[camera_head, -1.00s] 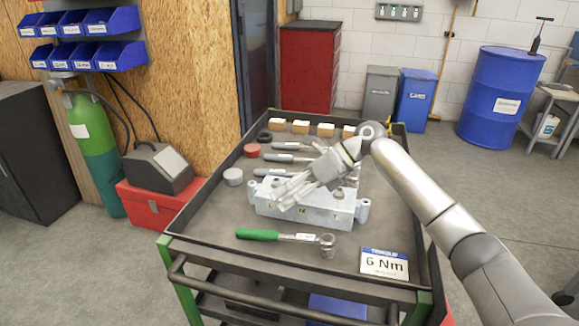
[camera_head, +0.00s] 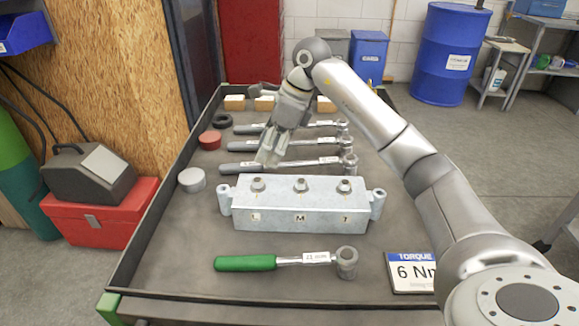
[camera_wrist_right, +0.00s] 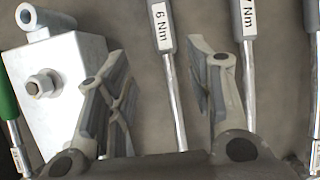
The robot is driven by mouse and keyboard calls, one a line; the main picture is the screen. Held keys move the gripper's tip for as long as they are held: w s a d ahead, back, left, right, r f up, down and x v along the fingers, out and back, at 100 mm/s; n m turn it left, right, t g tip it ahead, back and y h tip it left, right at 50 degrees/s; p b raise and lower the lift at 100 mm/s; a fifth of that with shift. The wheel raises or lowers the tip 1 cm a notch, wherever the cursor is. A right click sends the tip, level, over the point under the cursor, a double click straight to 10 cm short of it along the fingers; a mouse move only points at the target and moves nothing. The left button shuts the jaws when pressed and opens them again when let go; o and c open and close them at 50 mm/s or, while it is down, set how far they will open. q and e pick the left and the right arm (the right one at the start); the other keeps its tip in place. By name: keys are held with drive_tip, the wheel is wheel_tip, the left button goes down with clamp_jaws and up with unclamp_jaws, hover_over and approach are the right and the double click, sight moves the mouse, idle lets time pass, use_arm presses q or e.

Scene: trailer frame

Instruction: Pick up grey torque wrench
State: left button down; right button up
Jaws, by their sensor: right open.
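The grey torque wrench nearest the metal block lies flat on the cart (camera_head: 318,163); in the right wrist view its label reads 6 Nm (camera_wrist_right: 160,25). My right gripper (camera_head: 268,160) is open above it, and the wrist view shows the wrench between the two spread fingers (camera_wrist_right: 158,70). I cannot tell the exact height gap. A second grey wrench (camera_head: 310,143) lies behind it, labelled 7 Nm in the wrist view (camera_wrist_right: 247,25), close to the right finger. A third grey wrench (camera_head: 250,129) lies further back. My left gripper is not in view.
The metal block (camera_head: 300,212) with bolts stands just in front of the wrench. A green-handled wrench (camera_head: 245,263) and a 6 Nm torque sign (camera_head: 410,272) lie at the front. Round red (camera_head: 210,140) and grey (camera_head: 191,180) pieces sit left. The cart (camera_head: 150,250) has raised edges.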

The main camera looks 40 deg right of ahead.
drive_tip(key=x, duration=0.5)
drive_tip(key=shift+w+d+f+b, duration=0.1)
drive_tip(key=shift+w+f+b, duration=0.05)
drive_tip(key=shift+w+b, duration=0.3)
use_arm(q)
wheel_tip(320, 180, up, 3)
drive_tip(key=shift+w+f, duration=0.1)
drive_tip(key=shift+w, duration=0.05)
use_arm(e)
clamp_jaws()
